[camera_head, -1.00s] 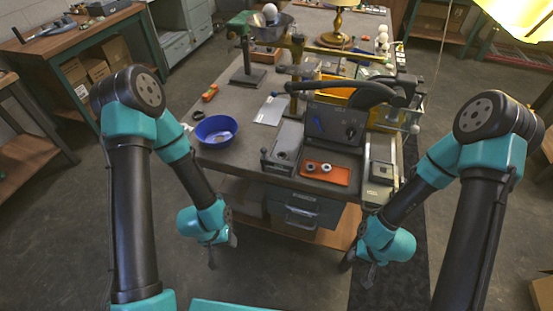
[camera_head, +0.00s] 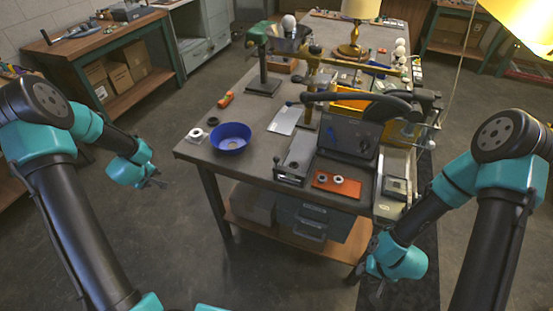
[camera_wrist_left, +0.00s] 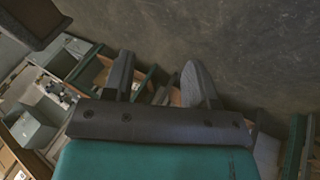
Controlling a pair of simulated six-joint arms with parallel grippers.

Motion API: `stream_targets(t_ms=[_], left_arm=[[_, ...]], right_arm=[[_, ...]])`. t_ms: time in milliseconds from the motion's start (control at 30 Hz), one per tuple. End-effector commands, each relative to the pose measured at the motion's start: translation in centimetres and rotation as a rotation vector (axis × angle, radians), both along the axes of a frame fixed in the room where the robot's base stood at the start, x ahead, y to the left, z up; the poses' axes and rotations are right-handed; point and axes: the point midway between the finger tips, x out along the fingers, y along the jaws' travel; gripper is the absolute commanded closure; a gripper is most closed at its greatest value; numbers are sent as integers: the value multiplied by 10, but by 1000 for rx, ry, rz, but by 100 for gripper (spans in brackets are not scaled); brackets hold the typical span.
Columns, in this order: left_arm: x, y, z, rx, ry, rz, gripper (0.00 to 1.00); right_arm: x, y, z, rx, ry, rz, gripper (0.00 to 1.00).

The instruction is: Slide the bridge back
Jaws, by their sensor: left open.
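A brass-coloured beam (camera_head: 350,65) on an upright post runs across the bench behind the grey box; it looks like the bridge, but I cannot be sure. My left gripper (camera_head: 157,184) hangs over the floor left of the bench, well away from the beam. In the left wrist view its two fingers (camera_wrist_left: 158,82) stand apart with nothing between them. My right gripper (camera_head: 376,292) hangs low by the bench's front right corner, empty as far as I see; its finger gap is unclear.
The bench (camera_head: 240,168) holds a blue bowl (camera_head: 230,137), an orange tray (camera_head: 336,185) with small rings, a grey box with a dark handle (camera_head: 348,135), a yellow bin (camera_head: 352,100) and a brass lamp (camera_head: 354,40). Another bench (camera_head: 90,45) stands at the back left. Open floor lies between.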

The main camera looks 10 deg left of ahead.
Motion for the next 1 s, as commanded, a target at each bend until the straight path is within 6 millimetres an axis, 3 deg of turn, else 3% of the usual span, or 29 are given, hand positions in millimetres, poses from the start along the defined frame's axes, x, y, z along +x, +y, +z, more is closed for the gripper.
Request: stream_targets(t_ms=[33, 100, 233, 367, 467, 667, 767, 1000], left_arm=[[2, 21, 14, 6, -23, 37, 48], [6, 42, 31, 6, -51, 76, 48], [14, 72, 64, 3, -96, 118, 48], [29, 84, 100, -10, -133, 111, 48], [45, 77, 124, -25, -147, 65, 48], [79, 32, 159, -59, -138, -89, 48], [95, 0, 173, -74, -121, -185, 48], [125, -105, 205, -97, -44, -484, 48]], right_arm=[[0, 0, 0, 0, 0, 0, 61], [0, 0, 0, 0, 0, 0, 61], [0, 0, 0, 0, 0, 0, 61], [0, 0, 0, 0, 0, 0, 61], [0, 0, 0, 0, 0, 0, 61], [0, 0, 0, 0, 0, 0, 61], [0, 0, 0, 0, 0, 0, 61], [0, 0, 0, 0, 0, 0, 61]])
